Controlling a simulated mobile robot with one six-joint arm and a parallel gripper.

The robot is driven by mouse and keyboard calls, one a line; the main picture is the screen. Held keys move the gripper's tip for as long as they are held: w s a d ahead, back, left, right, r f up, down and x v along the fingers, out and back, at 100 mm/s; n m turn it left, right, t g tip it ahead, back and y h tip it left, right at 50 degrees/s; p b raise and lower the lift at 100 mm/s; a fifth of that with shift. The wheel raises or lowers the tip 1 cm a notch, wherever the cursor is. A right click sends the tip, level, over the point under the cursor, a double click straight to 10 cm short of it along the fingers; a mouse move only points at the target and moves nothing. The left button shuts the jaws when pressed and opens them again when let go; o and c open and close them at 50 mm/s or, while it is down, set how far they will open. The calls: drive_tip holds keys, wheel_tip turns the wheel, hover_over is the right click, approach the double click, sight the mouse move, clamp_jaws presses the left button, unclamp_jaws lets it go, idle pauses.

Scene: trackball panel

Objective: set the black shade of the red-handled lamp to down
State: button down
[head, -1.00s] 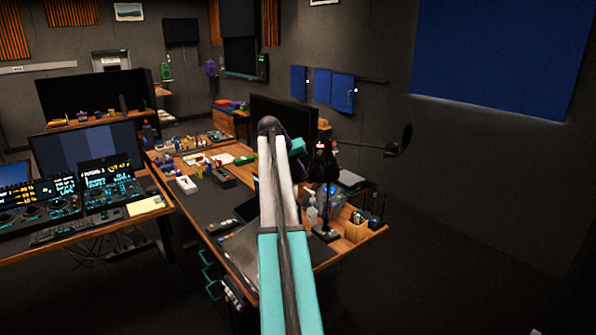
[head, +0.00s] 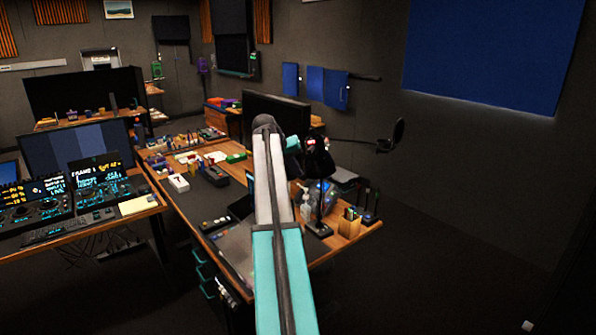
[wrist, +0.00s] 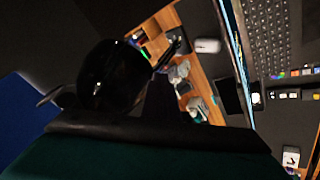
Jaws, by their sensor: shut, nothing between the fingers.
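The lamp's black shade (head: 319,163) is a small dark shape above the right end of the wooden desk in the head view, beside a small red patch (head: 312,148). Its black base (head: 318,229) stands on the desk. In the wrist view a large glossy black rounded shape, likely the shade (wrist: 110,75), is close in front of the camera. My gripper (head: 303,147) is up against or very near the shade, shut and empty. My teal wrist part (head: 292,143) shows just left of it. The fingertips and any contact are too dark to make out. The shade's exact tilt is unclear.
A black disc on a boom (head: 391,137) sticks out to the right of the lamp. A pencil box (head: 349,222) and a clear bottle (head: 306,206) stand near the lamp base. A monitor (head: 276,118) is behind. The floor right of the desk is clear.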

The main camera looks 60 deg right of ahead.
drive_tip(key=w+a+r+b, duration=0.2)
drive_tip(key=w+a+r, duration=0.3)
drive_tip(key=a+r, duration=0.2)
drive_tip(key=shift+a+r+b, duration=0.2)
drive_tip(key=shift+a+b, duration=0.1)
drive_tip(key=shift+a, duration=0.35)
drive_tip(key=shift+f, duration=0.1)
